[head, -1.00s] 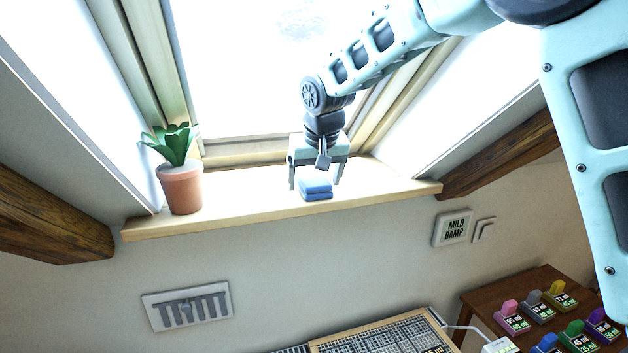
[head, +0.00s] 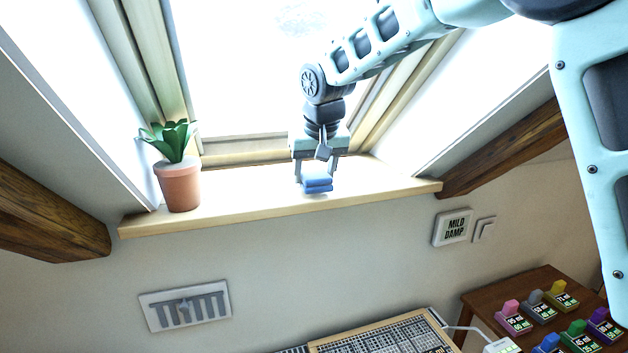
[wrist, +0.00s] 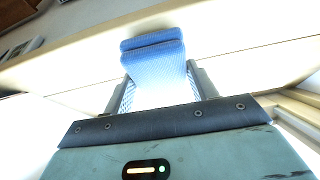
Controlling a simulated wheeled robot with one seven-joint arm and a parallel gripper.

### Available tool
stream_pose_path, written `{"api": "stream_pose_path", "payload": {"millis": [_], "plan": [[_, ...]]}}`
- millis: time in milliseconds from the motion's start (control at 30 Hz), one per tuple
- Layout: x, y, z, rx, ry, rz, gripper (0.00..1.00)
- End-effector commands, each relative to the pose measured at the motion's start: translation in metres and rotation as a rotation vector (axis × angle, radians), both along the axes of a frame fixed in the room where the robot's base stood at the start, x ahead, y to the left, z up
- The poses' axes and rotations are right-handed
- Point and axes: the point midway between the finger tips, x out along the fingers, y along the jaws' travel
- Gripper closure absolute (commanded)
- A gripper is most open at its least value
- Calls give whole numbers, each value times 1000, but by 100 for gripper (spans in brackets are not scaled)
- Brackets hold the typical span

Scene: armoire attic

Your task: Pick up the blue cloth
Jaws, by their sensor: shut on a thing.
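The blue cloth (head: 317,184) is a small folded pad at the window sill, in the middle of the head view. My gripper (head: 317,178) is over the sill, pointing down, and shut on the cloth with one finger at each side. In the wrist view the folded cloth (wrist: 155,58) sits between the two fingers (wrist: 160,88), its folded edge facing away from the palm. The cloth looks at or just above the sill; I cannot tell whether it still touches it.
A potted plant (head: 181,183) stands on the left of the sill (head: 395,187). The window frame rises behind my gripper. A wooden beam (head: 505,150) is at the right. Below are a wall vent (head: 186,306), a "MILD DAMP" sign (head: 453,227) and a table with coloured blocks (head: 532,285).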

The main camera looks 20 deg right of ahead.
Motion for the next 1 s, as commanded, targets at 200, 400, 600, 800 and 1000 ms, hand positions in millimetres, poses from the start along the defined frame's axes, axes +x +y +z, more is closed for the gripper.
{"api": "stream_pose_path", "payload": {"millis": [200, 400, 600, 800, 1000], "plan": [[1, 0, 32, 3, -7, 0, 65], [-5, 1, 57, 1, -3, 2, 65], [-39, 1, 56, 2, -4, 3, 65], [-83, 0, 55, 2, -6, 3, 65], [-138, 0, 54, 1, -6, 3, 65]]}}
